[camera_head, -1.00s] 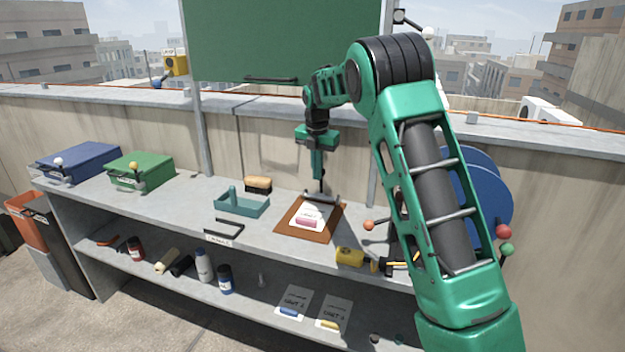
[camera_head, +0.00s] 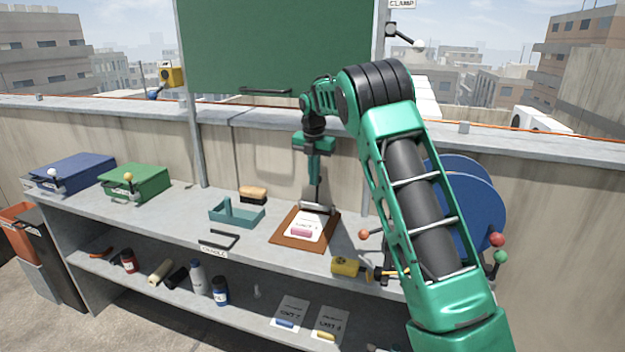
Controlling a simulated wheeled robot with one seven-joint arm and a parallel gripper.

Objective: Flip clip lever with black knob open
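A brown clipboard (camera_head: 284,241) lies on the bench top with a white sheet and a pink item on it. Its metal clip (camera_head: 318,208) is at the board's far edge. I cannot make out the clip's lever or a black knob clearly at this size. My gripper (camera_head: 316,192) points down right at the clip, over the far edge of the board. Its fingers are small and blend with the clip, so whether they touch it or are open does not show.
A teal tray (camera_head: 237,222) and a brush (camera_head: 253,195) stand left of the board. A yellow block (camera_head: 345,267) and orange-knobbed lever (camera_head: 364,234) are at right. Green (camera_head: 140,182) and blue (camera_head: 72,172) boxes stand at the far left. My arm hides part of the right side.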

